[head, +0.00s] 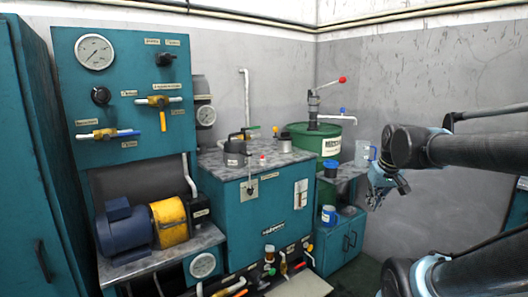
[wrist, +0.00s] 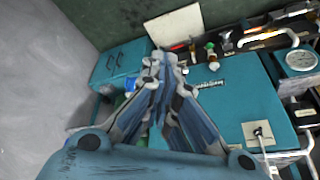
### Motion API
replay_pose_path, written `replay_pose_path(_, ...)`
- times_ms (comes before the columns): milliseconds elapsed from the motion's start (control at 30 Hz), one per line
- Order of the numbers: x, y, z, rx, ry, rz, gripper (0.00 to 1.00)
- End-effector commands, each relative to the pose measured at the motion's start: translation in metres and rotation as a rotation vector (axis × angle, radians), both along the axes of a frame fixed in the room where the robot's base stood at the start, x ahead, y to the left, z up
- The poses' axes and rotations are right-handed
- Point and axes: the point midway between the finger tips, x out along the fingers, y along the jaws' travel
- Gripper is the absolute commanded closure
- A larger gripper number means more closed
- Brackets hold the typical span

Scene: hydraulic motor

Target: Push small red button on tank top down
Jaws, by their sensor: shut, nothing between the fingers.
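The small red button (head: 262,157) shows as a tiny red spot on a pale stub on the tank's grey top in the head view. The teal tank (head: 262,212) stands in the middle. My gripper (head: 376,198) hangs at the right, well apart from the tank top and the button. Its fingers are shut and empty, and they fill the middle of the wrist view (wrist: 157,60). The tank's teal body (wrist: 235,100) shows behind them there. I cannot make out the button in the wrist view.
On the tank top stand a dark pot (head: 234,152) and a small canister (head: 284,142). A green drum (head: 318,140) with a red-tipped lever pump stands behind right. Space between my gripper and the tank looks open.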

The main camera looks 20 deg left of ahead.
Motion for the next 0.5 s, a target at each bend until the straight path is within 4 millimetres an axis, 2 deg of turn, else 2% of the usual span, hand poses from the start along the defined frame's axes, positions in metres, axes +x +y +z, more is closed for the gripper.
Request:
replay_pose_path(100, 0.030, 0.026, 0.025, 0.018, -0.034, 0.066, 1.00)
replay_pose_path(267, 0.067, 0.063, 0.054, 0.042, -0.083, 0.147, 1.00)
replay_pose_path(500, 0.118, 0.128, 0.094, 0.080, -0.154, 0.268, 1.00)
